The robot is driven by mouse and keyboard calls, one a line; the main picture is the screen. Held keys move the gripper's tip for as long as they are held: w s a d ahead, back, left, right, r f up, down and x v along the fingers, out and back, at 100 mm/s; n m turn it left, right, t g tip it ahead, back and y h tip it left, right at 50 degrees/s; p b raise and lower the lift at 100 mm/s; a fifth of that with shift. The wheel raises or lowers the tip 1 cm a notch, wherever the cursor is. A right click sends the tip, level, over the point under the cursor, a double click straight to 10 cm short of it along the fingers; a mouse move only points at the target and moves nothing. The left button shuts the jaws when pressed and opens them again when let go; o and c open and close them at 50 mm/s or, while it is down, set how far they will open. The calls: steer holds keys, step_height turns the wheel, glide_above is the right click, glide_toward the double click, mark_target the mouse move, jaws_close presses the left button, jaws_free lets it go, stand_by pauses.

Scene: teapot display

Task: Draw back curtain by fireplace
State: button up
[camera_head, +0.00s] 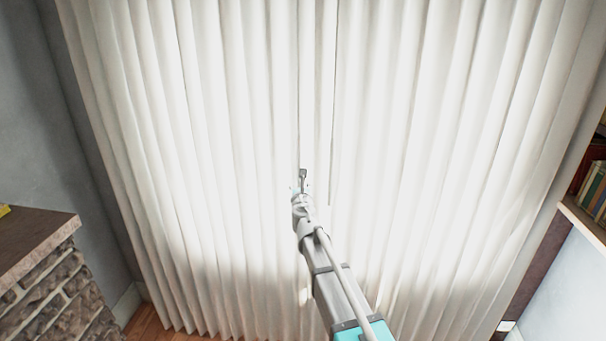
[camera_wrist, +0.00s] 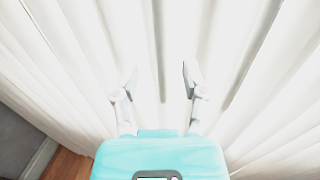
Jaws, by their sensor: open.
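A white pleated curtain (camera_head: 200,130) fills most of the head view and hangs closed across the wall, with narrow dark lines between folds near its middle. It also fills the wrist view (camera_wrist: 60,70). The fireplace (camera_head: 55,290), of rough stone with a brown top, stands at the lower left. My gripper (camera_head: 303,178) reaches up to the middle of the curtain. In the wrist view its two fingers (camera_wrist: 158,82) are spread apart with only curtain folds behind the gap. Whether the fingertips touch the cloth cannot be told.
A shelf with books (camera_head: 592,190) stands at the right edge. A grey wall (camera_head: 35,120) lies left of the curtain. Wooden floor (camera_head: 150,328) shows at the lower left, between the fireplace and the curtain. A small yellow thing (camera_head: 4,211) lies on the fireplace top.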

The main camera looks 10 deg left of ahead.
mark_target(306, 153)
steer(key=w+a, duration=0.1)
steer(key=w, duration=0.6)
steer(key=shift+w+a, duration=0.15)
steer(key=shift+w, duration=0.2)
steer(key=shift+c, duration=0.2)
jaws_close()
